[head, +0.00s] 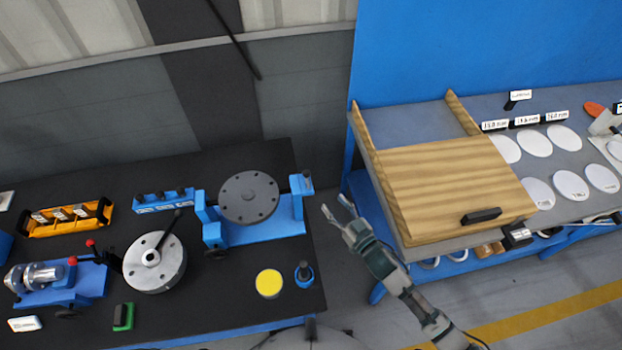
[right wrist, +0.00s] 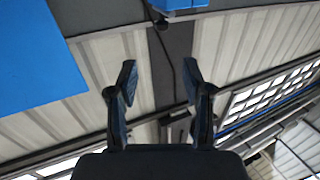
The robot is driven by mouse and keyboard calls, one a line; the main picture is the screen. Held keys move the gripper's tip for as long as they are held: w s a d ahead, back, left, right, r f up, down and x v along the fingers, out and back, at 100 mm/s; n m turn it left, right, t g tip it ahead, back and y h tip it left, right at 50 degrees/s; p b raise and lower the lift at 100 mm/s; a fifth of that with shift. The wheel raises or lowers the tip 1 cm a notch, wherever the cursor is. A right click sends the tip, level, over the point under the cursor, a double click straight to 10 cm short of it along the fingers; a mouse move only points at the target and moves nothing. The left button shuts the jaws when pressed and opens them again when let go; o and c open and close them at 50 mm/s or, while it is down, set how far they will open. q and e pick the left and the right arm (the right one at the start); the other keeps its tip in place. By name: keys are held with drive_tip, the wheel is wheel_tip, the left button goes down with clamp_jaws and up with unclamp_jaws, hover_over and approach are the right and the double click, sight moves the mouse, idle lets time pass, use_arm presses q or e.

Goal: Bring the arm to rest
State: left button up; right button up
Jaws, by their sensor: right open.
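My right gripper (head: 338,213) is open and empty in the head view. It is raised over the gap between the black-topped bench and the grey table with the wooden box. In the right wrist view its two fingers (right wrist: 158,82) stand apart with nothing between them, facing the wall. My left gripper is in neither view. A grey flanged disc (head: 248,197) sits in a blue fixture (head: 268,228) on the bench, to the left of my right gripper and apart from it. A round metal flanged part (head: 155,270) with a handle stands nearer the front.
The black bench (head: 225,300) also holds an orange bin (head: 65,217), a blue clamp device (head: 62,283) and a yellow-topped cup (head: 269,283). The wooden box (head: 440,185) and several white discs (head: 535,143) are on the right table. Open floor (head: 540,325) lies at the lower right.

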drive_tip(key=d+f+m+g+h, duration=0.1)
drive_tip(key=d+f+h, duration=0.25)
drive_tip(key=f, duration=0.75)
drive_tip(key=d+f+m+g+h, duration=0.15)
drive_tip(key=d+f, duration=0.25)
drive_tip(key=f, duration=0.7)
drive_tip(key=s+d+f+g+h+b, duration=0.1)
drive_tip(key=s+d+f, duration=0.25)
drive_tip(key=f, duration=0.45)
drive_tip(key=s+d+f+g+h+b, duration=0.1)
drive_tip(key=s+d+f+g+h, duration=0.1)
drive_tip(key=s+f, duration=0.35)
drive_tip(key=s+d+f+m+g+h, duration=0.1)
drive_tip(key=s+d+f+g, duration=0.25)
drive_tip(key=s+f, duration=1.35)
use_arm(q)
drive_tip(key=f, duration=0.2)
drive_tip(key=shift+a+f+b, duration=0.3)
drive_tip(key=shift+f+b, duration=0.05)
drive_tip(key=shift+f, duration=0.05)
use_arm(e)
drive_tip(key=s+f+g, duration=0.2)
drive_tip(key=s+f, duration=0.1)
drive_tip(key=s, duration=0.6)
drive_tip(key=s+f+g+h, duration=0.1)
drive_tip(key=s+f+g, duration=0.2)
drive_tip(key=s, duration=0.7)
drive_tip(key=shift+s+a+m, duration=0.15)
drive_tip(key=shift+s+m, duration=0.05)
drive_tip(key=shift+m, duration=0.15)
